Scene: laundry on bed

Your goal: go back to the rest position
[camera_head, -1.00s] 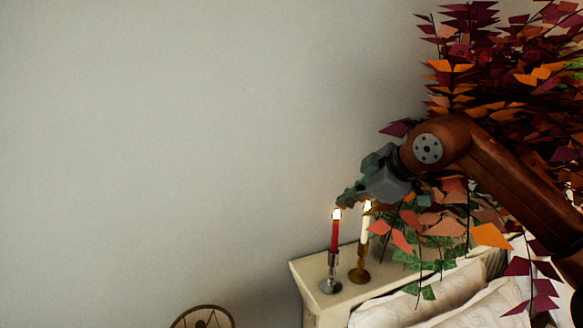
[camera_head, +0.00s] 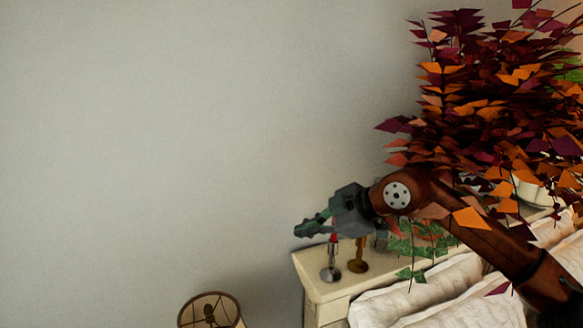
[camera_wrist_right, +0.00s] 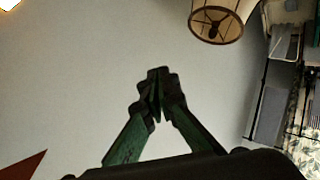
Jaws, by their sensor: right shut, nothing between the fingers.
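My right gripper (camera_head: 304,230) shows in the head view with its arm coming in from the lower right. Its green fingers point left, and in the picture it overlaps the tops of the two candles. The fingers are shut and empty; the closed fingertips also show in the right wrist view (camera_wrist_right: 158,92). My left gripper is not in view.
A silver candlestick (camera_head: 331,266) and a brass candlestick (camera_head: 358,260) stand on a cream headboard shelf (camera_head: 310,273). Red and orange foliage (camera_head: 490,110) hangs over my arm. White pillows (camera_head: 400,304) lie below. A lampshade (camera_head: 210,308) is at bottom left. The wall at left is clear.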

